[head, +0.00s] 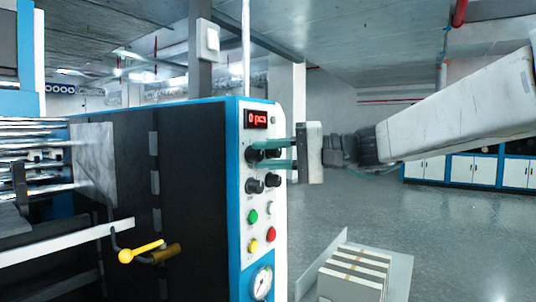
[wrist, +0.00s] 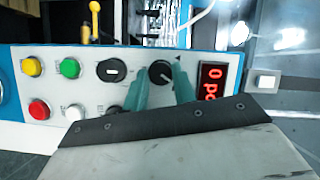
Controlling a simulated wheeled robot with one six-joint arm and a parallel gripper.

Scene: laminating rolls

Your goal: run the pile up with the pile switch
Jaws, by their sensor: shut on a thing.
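A white control panel (head: 248,204) with blue edges is on the end of a dark machine. It carries several black rotary switches. My gripper (head: 259,155) has its teal fingers on either side of the upper left switch (wrist: 160,72), just below the red display, and is shut on it. The switch labels are too small to read, so I cannot tell which is the pile switch by name.
The display (head: 256,119) reads "0 pcs". Green (head: 253,216), white (head: 273,208), yellow (head: 253,246) and red (head: 271,234) buttons sit lower on the panel, above a gauge (head: 262,282). A yellow-handled lever (head: 142,251) sticks out at left. Stacked blocks (head: 352,278) stand on the right.

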